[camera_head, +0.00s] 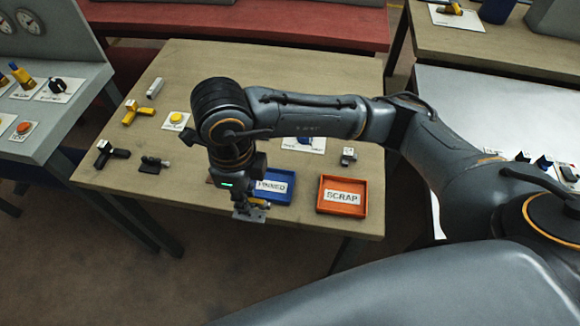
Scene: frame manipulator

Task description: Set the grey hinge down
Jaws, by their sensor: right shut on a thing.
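My right gripper (250,204) points down near the front edge of the wooden table, just in front of the blue tray marked PINNED (278,186). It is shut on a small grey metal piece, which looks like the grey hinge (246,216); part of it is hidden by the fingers. I cannot tell whether the hinge touches the table. Another small grey part (348,155) lies on the table behind the orange tray. My left gripper is not in view.
The orange SCRAP tray (343,206) stands right of the blue one. On the table's left lie a yellow part (136,113), a black T-shaped part (106,151), a dark fitting (152,165), a light block (155,87) and a yellow button (176,119). The front left tabletop is bare.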

